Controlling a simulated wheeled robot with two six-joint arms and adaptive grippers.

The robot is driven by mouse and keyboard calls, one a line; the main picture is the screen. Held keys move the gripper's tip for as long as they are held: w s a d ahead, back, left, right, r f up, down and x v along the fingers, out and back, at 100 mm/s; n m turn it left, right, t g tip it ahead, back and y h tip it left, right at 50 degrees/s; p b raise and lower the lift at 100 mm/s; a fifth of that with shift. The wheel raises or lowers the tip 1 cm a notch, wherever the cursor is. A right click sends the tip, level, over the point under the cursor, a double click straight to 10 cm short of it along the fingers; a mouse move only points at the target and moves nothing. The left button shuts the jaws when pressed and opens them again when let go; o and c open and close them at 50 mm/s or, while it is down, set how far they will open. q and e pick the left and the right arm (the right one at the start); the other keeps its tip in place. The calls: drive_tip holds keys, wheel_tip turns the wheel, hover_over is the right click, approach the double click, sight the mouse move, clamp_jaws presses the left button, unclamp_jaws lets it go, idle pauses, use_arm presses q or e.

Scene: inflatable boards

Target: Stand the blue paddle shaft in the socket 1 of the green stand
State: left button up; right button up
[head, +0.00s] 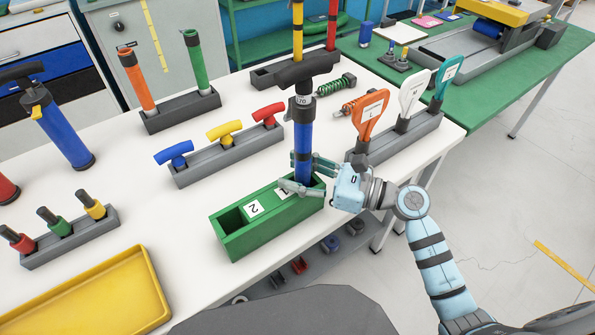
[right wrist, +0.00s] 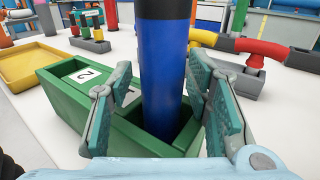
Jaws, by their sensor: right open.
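The blue paddle shaft (head: 304,140) with a black T-handle (head: 304,70) stands upright in the green stand (head: 245,238), in the socket at the far right end beside the label 1. In the right wrist view its blue tube (right wrist: 165,75) goes down inside the socket walls (right wrist: 135,145). The other socket, by label 2 (head: 255,208), is empty. My right gripper (head: 303,174) is open, with one finger on each side of the shaft just above the stand. In the right wrist view a gap shows on the left of the tube. My left gripper is not in view.
A blue pump (head: 65,138) stands at the left. A grey rack with coloured T-pieces (head: 228,155) lies behind the stand, and a rack with paddle-shaped tags (head: 405,145) is to the right. A yellow tray (head: 95,295) is front left. White table is clear around the stand's left.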

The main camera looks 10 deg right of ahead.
drive_tip(key=shift+f, duration=0.1)
drive_tip(key=shift+s+d, duration=0.1)
drive_tip(key=shift+d, duration=0.1)
drive_tip(key=v, duration=1.1)
drive_tip(key=shift+d, duration=0.25)
drive_tip(key=shift+s, duration=0.1)
